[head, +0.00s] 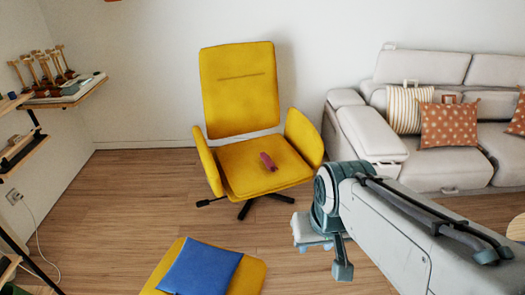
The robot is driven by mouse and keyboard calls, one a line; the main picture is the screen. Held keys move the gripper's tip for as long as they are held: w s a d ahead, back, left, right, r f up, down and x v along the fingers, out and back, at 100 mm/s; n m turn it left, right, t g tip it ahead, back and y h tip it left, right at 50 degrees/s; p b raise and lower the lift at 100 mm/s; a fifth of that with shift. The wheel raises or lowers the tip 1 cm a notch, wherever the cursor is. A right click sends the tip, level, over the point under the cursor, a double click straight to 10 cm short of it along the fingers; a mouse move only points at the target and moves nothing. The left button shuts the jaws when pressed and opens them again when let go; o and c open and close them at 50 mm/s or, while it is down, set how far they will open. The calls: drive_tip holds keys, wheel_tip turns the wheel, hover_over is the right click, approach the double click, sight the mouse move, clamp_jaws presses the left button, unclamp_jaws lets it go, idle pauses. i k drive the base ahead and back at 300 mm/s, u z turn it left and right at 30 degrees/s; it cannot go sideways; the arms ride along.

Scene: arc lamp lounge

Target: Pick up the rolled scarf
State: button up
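The rolled scarf (268,161) looks like a small dark pink-red roll. It lies on the seat of the yellow swivel armchair (236,92), a little right of the seat's middle, and nothing covers it. My gripper (324,256) is at the lower right of the head view, in front of and to the right of the chair, well apart from the scarf. Its fingers look spread, with one finger plain to see and the other partly hidden. Nothing shows between them.
A yellow ottoman (252,277) with a blue cushion (200,268) stands in front of the chair. The chair's armrests (304,138) flank the seat. A pale sofa (372,134) with patterned pillows stands at right. Wall shelves (68,94) hold items at left. Wood floor (130,200) is clear left of the chair.

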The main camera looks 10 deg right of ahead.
sight(270, 165)
drive_tip(key=z, duration=0.6)
drive_tip(key=i, duration=2.7)
drive_tip(key=u, duration=2.25)
drive_tip(key=i, duration=0.45)
drive_tip(key=z, duration=1.7)
